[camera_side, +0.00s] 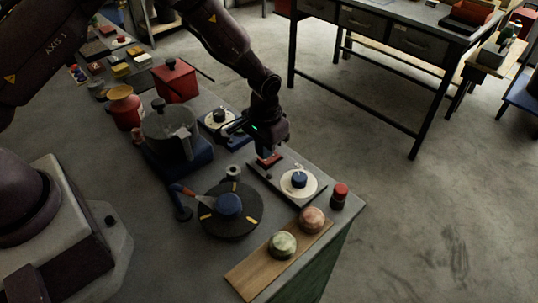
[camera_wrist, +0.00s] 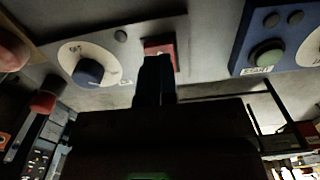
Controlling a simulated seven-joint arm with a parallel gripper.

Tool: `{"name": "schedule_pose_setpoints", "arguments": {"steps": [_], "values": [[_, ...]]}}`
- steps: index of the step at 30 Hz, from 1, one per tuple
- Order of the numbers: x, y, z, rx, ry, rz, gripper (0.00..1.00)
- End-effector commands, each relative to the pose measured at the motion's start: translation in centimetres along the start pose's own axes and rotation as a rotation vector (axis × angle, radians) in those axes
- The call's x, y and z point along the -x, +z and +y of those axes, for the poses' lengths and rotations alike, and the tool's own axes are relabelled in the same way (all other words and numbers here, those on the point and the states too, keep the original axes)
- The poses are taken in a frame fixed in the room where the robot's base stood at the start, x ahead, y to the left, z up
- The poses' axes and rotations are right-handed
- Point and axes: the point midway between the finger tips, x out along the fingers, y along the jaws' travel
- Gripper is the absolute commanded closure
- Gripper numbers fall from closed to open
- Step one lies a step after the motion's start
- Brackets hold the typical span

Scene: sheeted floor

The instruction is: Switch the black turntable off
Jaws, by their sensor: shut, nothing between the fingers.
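The black turntable (camera_side: 231,222) is a dark disc with yellow marks, right of a red-and-blue handled thing in the side view. The wrist view shows the blue knob (camera_wrist: 88,72) and the red switch (camera_wrist: 160,46). My gripper (camera_side: 265,152) is shut and empty, pointing down at the red switch. Its fingertips (camera_wrist: 156,60) partly hide the switch; I cannot tell whether they touch it.
A blue control box (camera_side: 220,121) with a green button (camera_wrist: 268,54) stands behind. A dark blue machine (camera_side: 172,140) is left of my gripper. A red-topped post (camera_side: 340,192) and a board (camera_side: 272,268) with two round pieces are near the bench's right edge.

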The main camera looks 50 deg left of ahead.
Motion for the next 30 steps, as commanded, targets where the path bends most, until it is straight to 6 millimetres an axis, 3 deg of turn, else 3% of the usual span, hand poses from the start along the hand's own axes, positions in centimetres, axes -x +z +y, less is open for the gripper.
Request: {"name": "schedule_pose_setpoints", "arguments": {"steps": [30], "values": [[-1.6, 0.0, 0.0, 0.0, 0.0, 0.0, 1.0]]}}
